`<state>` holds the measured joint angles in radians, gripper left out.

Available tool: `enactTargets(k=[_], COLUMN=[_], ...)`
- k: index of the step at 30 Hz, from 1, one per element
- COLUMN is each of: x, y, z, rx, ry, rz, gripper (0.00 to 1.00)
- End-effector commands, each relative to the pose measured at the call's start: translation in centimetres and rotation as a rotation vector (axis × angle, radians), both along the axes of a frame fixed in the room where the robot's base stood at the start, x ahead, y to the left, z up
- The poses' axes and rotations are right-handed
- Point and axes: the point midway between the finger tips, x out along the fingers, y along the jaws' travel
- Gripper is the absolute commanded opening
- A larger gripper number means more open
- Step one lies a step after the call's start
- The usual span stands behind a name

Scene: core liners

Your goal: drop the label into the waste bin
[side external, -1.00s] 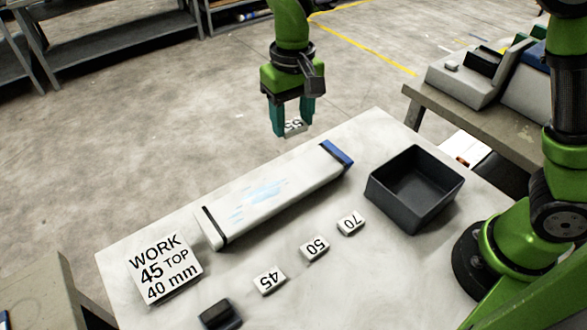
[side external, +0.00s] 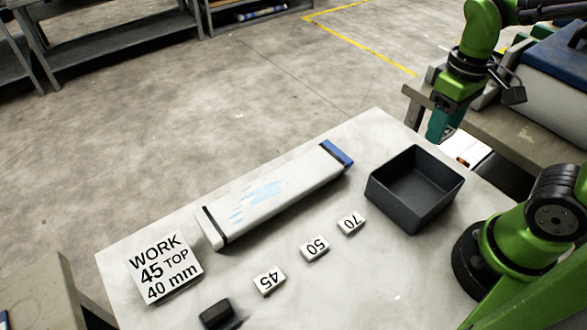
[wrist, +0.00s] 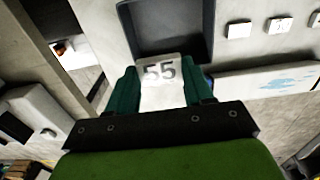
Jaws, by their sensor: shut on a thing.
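The label is a small white plate marked 55 (wrist: 160,73), held between the teal fingers of my gripper (wrist: 162,90) in the wrist view. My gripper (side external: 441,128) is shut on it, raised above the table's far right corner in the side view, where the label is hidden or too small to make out. The waste bin (side external: 392,198) is a dark grey open box on the table, and its inside looks empty. My gripper is behind and to the right of the bin in the side view. In the wrist view the bin (wrist: 207,30) lies just beyond the label.
A long white core liner (side external: 275,195) with a blue end lies left of the bin. Labels 70 (side external: 351,223), 50 (side external: 314,248) and 45 (side external: 269,281) lie in front of it. A WORK card (side external: 165,268) and a dark block (side external: 219,315) are at the front left.

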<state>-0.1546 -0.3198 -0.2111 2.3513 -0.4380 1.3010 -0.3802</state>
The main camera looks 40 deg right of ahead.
Motion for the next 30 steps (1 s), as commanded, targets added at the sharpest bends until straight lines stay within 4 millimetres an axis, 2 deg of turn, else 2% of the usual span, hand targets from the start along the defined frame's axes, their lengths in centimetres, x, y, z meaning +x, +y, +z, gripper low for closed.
enactTargets(k=[6, 12, 23, 24, 30], x=[-0.1, 0.0, 0.0, 0.0, 0.0], y=[0.1, 0.1, 0.0, 0.0, 0.1], z=[-2.7, -4.4, -4.9, -4.9, -4.9], rx=[0.0, 0.001, 0.001, 0.001, 0.001], ry=[0.005, 0.003, 0.0, 0.0, 0.0], rz=[-0.001, -0.002, -0.004, -0.004, -0.003], gripper=[0.09, 0.09, 0.09, 0.53, 0.81])
